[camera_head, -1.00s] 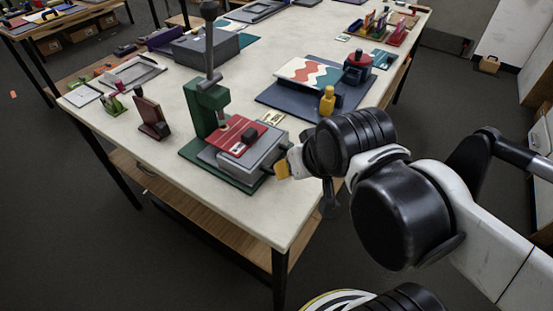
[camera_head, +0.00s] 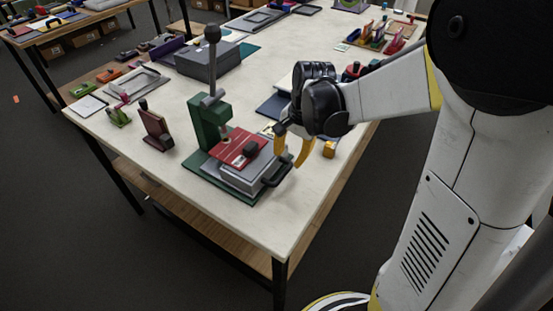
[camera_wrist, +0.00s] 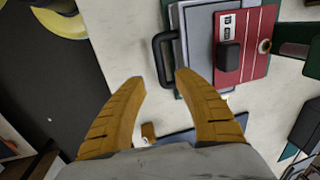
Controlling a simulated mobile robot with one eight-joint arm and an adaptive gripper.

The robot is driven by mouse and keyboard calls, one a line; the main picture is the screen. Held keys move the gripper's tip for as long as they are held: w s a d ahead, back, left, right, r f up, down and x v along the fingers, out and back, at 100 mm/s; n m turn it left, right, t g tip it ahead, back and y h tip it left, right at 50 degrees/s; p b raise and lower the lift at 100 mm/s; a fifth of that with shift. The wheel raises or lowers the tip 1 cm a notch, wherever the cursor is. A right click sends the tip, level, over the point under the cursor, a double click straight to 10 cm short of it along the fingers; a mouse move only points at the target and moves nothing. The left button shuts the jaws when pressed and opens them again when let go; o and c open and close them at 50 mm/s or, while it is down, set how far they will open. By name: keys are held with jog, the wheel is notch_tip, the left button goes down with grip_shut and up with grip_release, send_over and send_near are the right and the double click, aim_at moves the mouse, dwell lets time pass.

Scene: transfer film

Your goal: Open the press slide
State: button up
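The press stands on the table in the head view, with a green column (camera_head: 208,122), a tall lever (camera_head: 212,60) and a green base. Its grey slide (camera_head: 243,178) carries a red plate (camera_head: 243,145) with a black block on top. A black handle (camera_head: 277,172) projects from the slide's near right side. My gripper (camera_head: 290,157) is open above and beside the handle, with yellow fingers pointing down. In the wrist view, the handle (camera_wrist: 158,62) appears between and just beyond the two spread fingertips (camera_wrist: 160,80). The gripper looks empty; contact with the handle cannot be told.
A small brown stand (camera_head: 156,130) is left of the press. A yellow object (camera_head: 329,149) lies right of my gripper. A grey box (camera_head: 207,56) stands behind the press. The tabletop in front of the press is clear to its edge.

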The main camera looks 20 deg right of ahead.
aim_at(284, 173)
jog(key=f+b, duration=0.1)
jog(key=f, duration=0.1)
jog(key=w+f, duration=0.1)
jog(key=f, duration=0.2)
jog(key=a+f+b, duration=0.1)
jog(key=f, duration=0.2)
jog(key=shift+w+f+b, duration=0.15)
jog(key=shift+f+b, duration=0.1)
jog(key=shift+b, duration=0.05)
grip_shut()
